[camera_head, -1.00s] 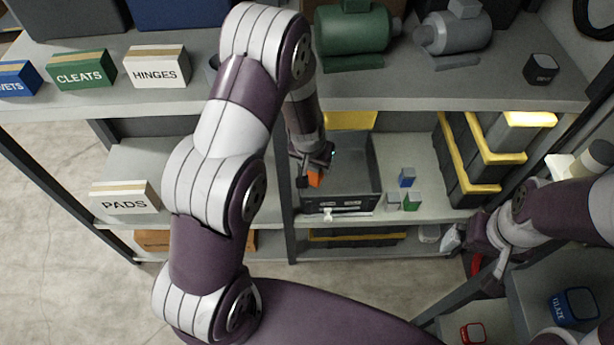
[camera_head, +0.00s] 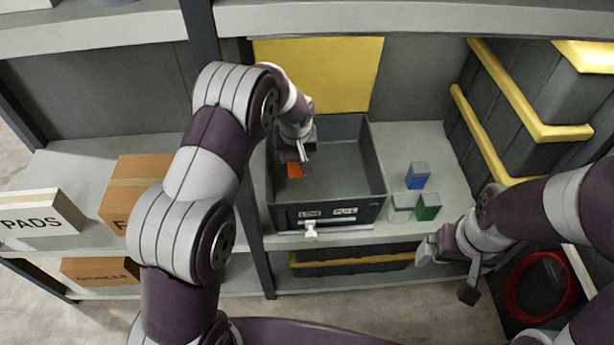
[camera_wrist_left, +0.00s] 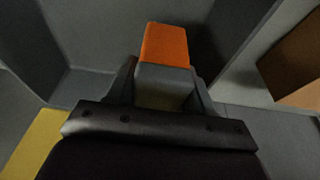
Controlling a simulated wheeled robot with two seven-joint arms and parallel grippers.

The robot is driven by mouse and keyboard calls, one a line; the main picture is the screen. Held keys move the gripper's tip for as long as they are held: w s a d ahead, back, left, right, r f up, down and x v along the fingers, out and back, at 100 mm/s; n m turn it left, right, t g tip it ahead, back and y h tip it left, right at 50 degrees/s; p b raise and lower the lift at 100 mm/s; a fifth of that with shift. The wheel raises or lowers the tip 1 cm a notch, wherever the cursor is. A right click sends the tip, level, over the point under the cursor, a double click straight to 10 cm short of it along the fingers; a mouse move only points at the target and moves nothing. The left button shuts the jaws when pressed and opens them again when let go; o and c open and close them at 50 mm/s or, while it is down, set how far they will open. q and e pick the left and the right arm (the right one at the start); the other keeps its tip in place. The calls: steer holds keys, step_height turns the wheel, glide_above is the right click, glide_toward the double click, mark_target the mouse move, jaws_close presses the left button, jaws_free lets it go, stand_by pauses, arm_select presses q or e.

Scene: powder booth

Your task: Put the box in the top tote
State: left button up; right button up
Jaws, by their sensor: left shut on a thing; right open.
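A small box with an orange part and a grey part (camera_head: 295,171) is held by my left gripper (camera_head: 298,157). In the left wrist view, the box (camera_wrist_left: 165,48) sits between the two fingers, orange end outward. The dark grey open tote (camera_head: 370,213) stands on the middle shelf, with labels and a white catch on its front. The box is within the tote's outline, near its left wall; whether it touches the floor cannot be told. My right gripper (camera_head: 448,270) is open and empty, to the right of the tote and in front of the shelf edge.
Small grey, blue (camera_head: 417,179) and green (camera_head: 429,207) blocks stand on the shelf right of the tote. Dark cases with yellow edges (camera_head: 500,110) stand farther right. A shelf post and brown carton (camera_head: 135,180) are at left. A yellow panel (camera_head: 320,72) is behind.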

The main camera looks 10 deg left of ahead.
mark_target(296, 156)
arm_select(q)
step_height(296, 156, down, 7)
steer(key=shift+b, duration=0.65)
steer(key=shift+f, duration=0.2)
steer(key=o, duration=1.1)
steer(key=shift+r, duration=0.3)
steer(key=p+v, duration=0.2)
steer(key=v, duration=1)
steer(key=shift+p, duration=0.4)
